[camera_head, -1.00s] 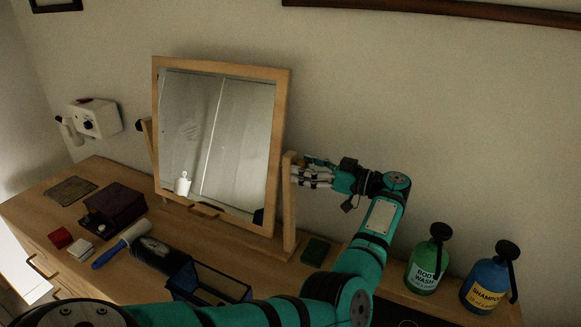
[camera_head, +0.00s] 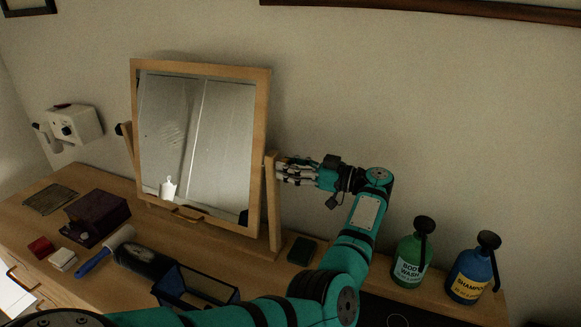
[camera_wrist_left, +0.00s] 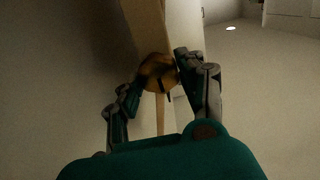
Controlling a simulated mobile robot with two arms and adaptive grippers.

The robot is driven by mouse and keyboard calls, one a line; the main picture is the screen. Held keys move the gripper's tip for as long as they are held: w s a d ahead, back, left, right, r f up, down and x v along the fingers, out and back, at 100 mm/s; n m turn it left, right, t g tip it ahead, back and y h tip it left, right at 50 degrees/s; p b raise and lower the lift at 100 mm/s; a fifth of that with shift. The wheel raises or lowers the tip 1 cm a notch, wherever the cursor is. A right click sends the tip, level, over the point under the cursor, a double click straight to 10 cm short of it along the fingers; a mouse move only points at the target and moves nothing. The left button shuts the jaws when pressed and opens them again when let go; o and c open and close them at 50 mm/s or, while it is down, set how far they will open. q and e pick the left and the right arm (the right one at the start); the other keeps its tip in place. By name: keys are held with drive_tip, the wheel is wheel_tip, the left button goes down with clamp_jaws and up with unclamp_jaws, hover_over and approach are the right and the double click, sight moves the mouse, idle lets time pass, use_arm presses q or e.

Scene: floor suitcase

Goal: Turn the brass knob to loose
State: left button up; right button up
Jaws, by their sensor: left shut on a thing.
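The brass knob (camera_wrist_left: 156,73) shows in the left wrist view, on the side of a wooden mirror post (camera_wrist_left: 146,28). My left gripper (camera_wrist_left: 157,84) has its fingers on both sides of the knob and is shut on it. In the head view, my left gripper (camera_head: 282,171) reaches the right post (camera_head: 274,205) of the mirror stand near its top, and its fingers hide the knob. The framed mirror (camera_head: 195,140) stands tilted between its two posts. My right gripper is not in view.
The wooden dresser top (camera_head: 235,262) holds a purple box (camera_head: 97,218), a lint roller (camera_head: 105,250), a dark open tray (camera_head: 195,290) and a dark green block (camera_head: 302,251). A green body wash bottle (camera_head: 409,257) and a blue shampoo bottle (camera_head: 471,274) stand at the right.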

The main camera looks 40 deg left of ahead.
use_arm(q)
drive_tip(key=n+b, duration=0.5)
drive_tip(key=b, duration=0.1)
drive_tip(key=n+b, duration=1.2)
drive_tip(key=shift+s+f, duration=0.2)
drive_tip(key=shift+f, duration=0.05)
drive_tip(key=shift+n, duration=0.4)
drive_tip(key=o, duration=1.1)
drive_tip(key=shift+o, duration=0.2)
drive_tip(key=v, duration=1.2)
